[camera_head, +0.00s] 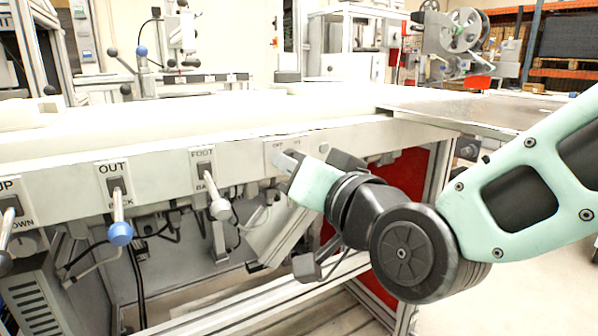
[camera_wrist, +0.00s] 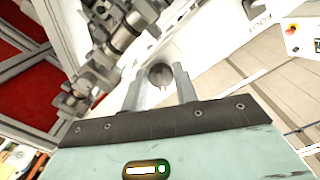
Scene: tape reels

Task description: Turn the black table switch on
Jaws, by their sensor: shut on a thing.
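My gripper (camera_head: 285,162) reaches the front panel of the table from the right. Its fingertips are at a small white label plate (camera_head: 285,145), whose lettering is too small to read surely. In the wrist view, the two grey fingers of my gripper (camera_wrist: 158,82) stand on either side of a round dark-grey knob, the table switch (camera_wrist: 160,74), and are shut on it. In the head view my gripper hides most of this switch. Which way the switch is turned cannot be told.
Levers marked OUT (camera_head: 118,205) and FOOT (camera_head: 218,200) stick out of the panel to the left, with another lever (camera_head: 8,215) at the far left edge. The white tabletop (camera_head: 200,115) is above. A red panel (camera_head: 405,180) stands behind my arm.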

